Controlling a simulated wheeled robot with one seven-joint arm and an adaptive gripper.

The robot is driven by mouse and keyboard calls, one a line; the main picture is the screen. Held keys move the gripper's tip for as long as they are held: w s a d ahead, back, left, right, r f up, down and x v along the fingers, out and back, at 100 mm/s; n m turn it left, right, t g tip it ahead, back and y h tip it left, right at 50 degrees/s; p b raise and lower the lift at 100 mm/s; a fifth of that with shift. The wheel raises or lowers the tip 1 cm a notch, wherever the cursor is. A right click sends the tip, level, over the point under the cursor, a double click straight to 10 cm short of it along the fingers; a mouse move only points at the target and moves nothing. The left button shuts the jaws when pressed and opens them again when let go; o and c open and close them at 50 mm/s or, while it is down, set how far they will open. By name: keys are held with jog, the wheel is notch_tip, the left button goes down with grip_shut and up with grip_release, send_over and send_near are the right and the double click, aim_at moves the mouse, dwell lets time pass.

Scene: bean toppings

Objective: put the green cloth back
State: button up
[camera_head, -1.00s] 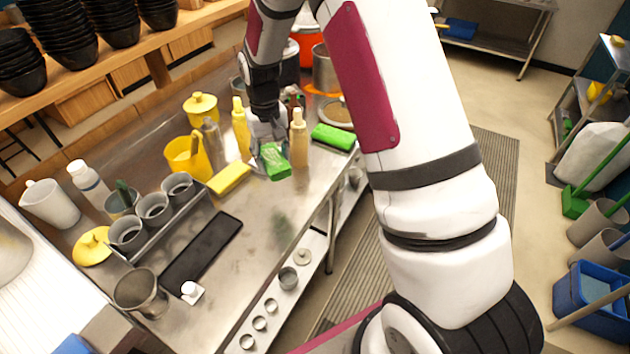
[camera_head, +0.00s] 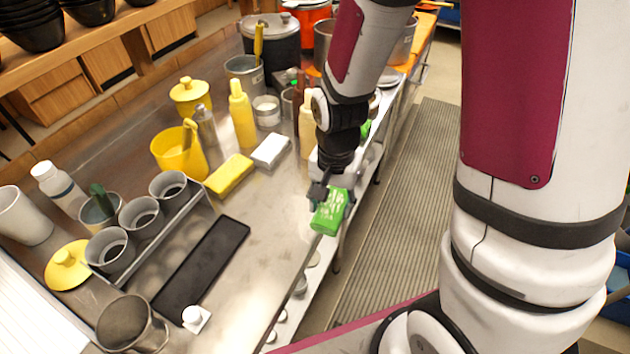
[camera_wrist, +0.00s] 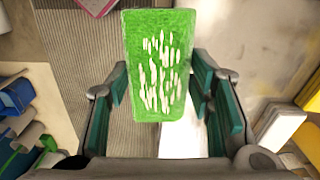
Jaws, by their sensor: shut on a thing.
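My gripper (camera_head: 326,192) is shut on a green cloth (camera_head: 330,214), a thick block-like piece with white streaks, and holds it at the front edge of the steel table. In the wrist view the green cloth (camera_wrist: 160,65) stands out between the two dark-and-teal fingers of my gripper (camera_wrist: 162,92). The striped floor mat shows behind it on the left and the table top on the right. Another green piece (camera_head: 366,128) is mostly hidden behind my arm.
A yellow cloth (camera_head: 229,175) and a white cloth (camera_head: 271,150) lie side by side on the table. Yellow bottle (camera_head: 242,115), tan bottle (camera_head: 306,125) and yellow pitcher (camera_head: 178,150) stand near. A black tray (camera_head: 203,262) lies in front. The table's front right is clear.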

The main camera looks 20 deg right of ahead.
jog(key=shift+s+f+m, duration=0.2)
jog(key=shift+s+m, duration=0.1)
jog(key=shift+s, duration=0.15)
jog(key=w, duration=0.5)
jog(key=w+d+f, duration=0.1)
jog(key=w, duration=0.4)
jog(key=w+d, duration=0.1)
jog(key=w, duration=0.4)
jog(key=shift+f, duration=0.25)
jog(key=shift+w+f, duration=0.1)
jog(key=shift+w, duration=0.05)
jog(key=shift+f+p, duration=0.3)
jog(key=shift+f, duration=1.35)
jog(key=shift+f, duration=0.15)
jog(key=o, duration=1.4)
